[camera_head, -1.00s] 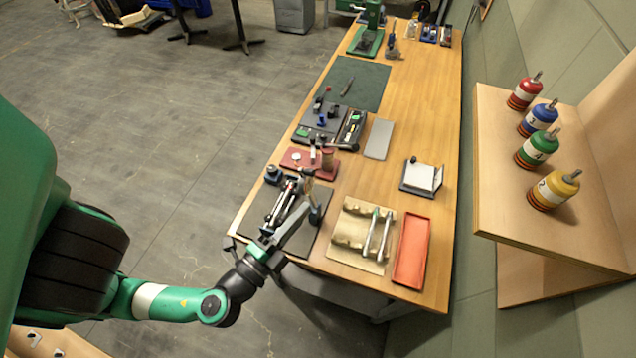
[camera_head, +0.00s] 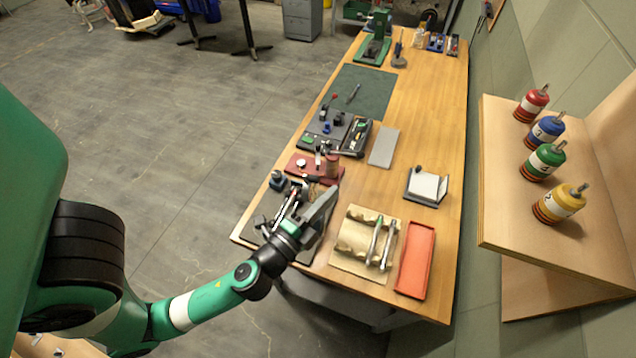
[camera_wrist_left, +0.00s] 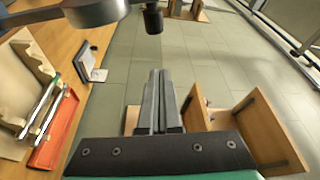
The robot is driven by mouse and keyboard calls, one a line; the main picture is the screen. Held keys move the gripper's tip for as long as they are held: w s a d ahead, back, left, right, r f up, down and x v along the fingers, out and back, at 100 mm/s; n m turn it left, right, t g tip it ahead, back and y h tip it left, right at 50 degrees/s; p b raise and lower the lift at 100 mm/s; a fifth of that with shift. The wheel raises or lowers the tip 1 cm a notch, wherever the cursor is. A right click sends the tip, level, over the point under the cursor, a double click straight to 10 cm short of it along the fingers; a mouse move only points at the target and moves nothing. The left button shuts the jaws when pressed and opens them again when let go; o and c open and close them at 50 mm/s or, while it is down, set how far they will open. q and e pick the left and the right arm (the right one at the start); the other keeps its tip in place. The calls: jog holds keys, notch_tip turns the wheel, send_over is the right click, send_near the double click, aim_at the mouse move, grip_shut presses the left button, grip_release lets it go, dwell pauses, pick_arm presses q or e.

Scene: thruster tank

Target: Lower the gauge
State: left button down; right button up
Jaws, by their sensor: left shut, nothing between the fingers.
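My left gripper (camera_head: 326,200) is shut and empty above the near left part of the workbench, over a dark mat with metal fixtures (camera_head: 278,222). Its closed fingers (camera_wrist_left: 158,100) also show in the left wrist view. A small white round dial (camera_head: 301,163) shows on the red base (camera_head: 296,172) just beyond the gripper; I cannot tell whether it is the gauge. A grey bar with a dark cylinder (camera_wrist_left: 152,18) crosses the top of the left wrist view, close to the camera. My gripper and forearm hide part of the mat. My right gripper is not in view.
Right of my gripper lie a tan tray (camera_head: 346,264) with metal tools and an orange tray (camera_head: 416,262). A notepad (camera_head: 426,187) and a grey plate (camera_head: 384,148) lie farther back. A wooden shelf (camera_head: 500,226) with coloured weights (camera_head: 559,202) stands at the right.

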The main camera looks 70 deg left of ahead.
pick_arm(q)
jog(key=a, duration=0.1)
jog(key=s+a, duration=0.1)
jog(key=a+p, duration=0.1)
jog(key=shift+s+a+f, duration=0.15)
jog(key=shift+a+f, duration=0.1)
jog(key=shift+f, duration=0.1)
